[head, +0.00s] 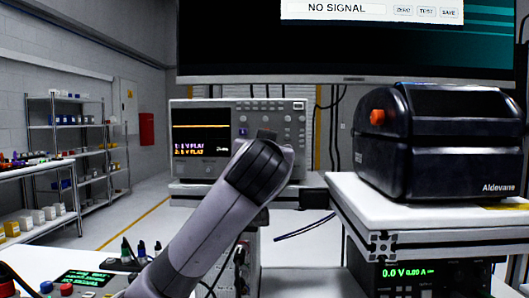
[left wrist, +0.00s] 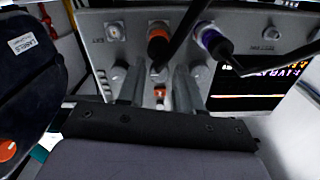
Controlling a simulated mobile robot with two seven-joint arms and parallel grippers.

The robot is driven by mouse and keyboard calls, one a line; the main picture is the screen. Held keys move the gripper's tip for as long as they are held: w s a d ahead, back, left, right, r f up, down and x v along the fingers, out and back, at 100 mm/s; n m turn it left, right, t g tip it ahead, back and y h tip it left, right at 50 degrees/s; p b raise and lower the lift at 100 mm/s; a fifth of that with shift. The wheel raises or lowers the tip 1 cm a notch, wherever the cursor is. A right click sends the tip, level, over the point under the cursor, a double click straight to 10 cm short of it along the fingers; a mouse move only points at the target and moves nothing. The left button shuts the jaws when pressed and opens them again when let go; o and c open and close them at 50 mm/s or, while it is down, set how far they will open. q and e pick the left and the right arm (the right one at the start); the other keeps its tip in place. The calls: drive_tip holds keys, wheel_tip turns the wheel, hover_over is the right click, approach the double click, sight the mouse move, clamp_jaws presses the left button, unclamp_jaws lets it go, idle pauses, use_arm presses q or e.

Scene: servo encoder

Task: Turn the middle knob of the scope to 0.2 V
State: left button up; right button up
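The scope (head: 205,165) stands on a bench at the back, its dark screen (head: 200,139) lit with a yellow line and small text that seems to read 1 V FLAT on two lines. My left gripper (head: 268,135) is in front of its control panel and hides most of the knobs. In the left wrist view the panel is seen from very close. My left gripper (left wrist: 159,82) has its two fingers apart, one on either side of a small silver knob (left wrist: 158,73). I cannot tell whether the fingers touch it. My right gripper is not in view.
Orange (left wrist: 158,38) and purple (left wrist: 207,38) plugs with dark cables sit on the panel near the fingers. A black label printer (head: 440,140) stands on the white bench at right, above a power supply (head: 430,275). Shelves (head: 75,140) line the left wall.

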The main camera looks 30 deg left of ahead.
use_arm(q)
clamp_jaws()
drive_tip(key=shift+n, duration=0.4)
drive_tip(key=shift+f, duration=0.1)
drive_tip(key=n+b, duration=0.1)
drive_tip(key=n, duration=0.1)
drive_tip(key=shift+d+n, duration=0.1)
drive_tip(key=shift+n, duration=0.3)
drive_tip(key=n, duration=0.3)
drive_tip(key=shift+n+b, duration=0.3)
drive_tip(key=shift+n, duration=2.3)
